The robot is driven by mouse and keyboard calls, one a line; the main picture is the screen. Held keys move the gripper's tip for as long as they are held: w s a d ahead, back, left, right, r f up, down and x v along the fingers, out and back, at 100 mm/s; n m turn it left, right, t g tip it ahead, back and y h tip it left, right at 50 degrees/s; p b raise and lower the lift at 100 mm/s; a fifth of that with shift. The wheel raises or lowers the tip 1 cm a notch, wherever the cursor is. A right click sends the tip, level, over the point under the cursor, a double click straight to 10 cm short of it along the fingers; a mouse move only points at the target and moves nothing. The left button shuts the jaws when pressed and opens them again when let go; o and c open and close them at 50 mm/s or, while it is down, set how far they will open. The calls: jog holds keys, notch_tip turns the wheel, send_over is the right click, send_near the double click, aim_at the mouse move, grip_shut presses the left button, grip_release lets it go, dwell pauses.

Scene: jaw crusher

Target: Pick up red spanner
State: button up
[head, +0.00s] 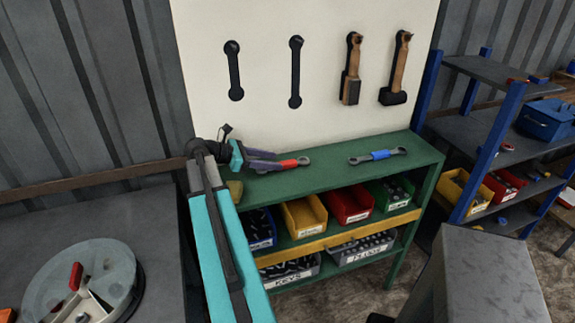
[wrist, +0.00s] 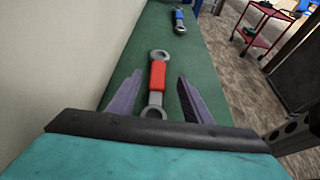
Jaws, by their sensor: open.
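The red spanner (head: 287,164) has grey ring ends and a red grip, and lies on the green shelf top (head: 330,175). In the wrist view the red spanner (wrist: 157,78) lies lengthwise between my two fingers. My gripper (head: 262,160) is open, with its fingers over the near end of the spanner; in the wrist view my gripper (wrist: 157,90) has one finger on each side, apart from the spanner. The spanner's near end is partly hidden behind the gripper body. A blue spanner (head: 378,155) lies further right on the same top; it also shows in the wrist view (wrist: 179,20).
A white board (head: 310,100) with hanging spanners and hammers rises behind the shelf. Bins (head: 305,215) fill the shelves below. A blue-framed rack (head: 490,130) stands at right. The green top between the two spanners is clear.

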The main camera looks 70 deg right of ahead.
aim_at(284, 163)
jog(key=shift+p+x, duration=1.05)
jog(key=shift+x, duration=1.5)
jog(key=shift+w+d+f, duration=0.1)
jog(key=shift+w+f, duration=0.05)
jog(key=shift+f, duration=0.05)
jog(key=shift+c, duration=0.4)
grip_shut()
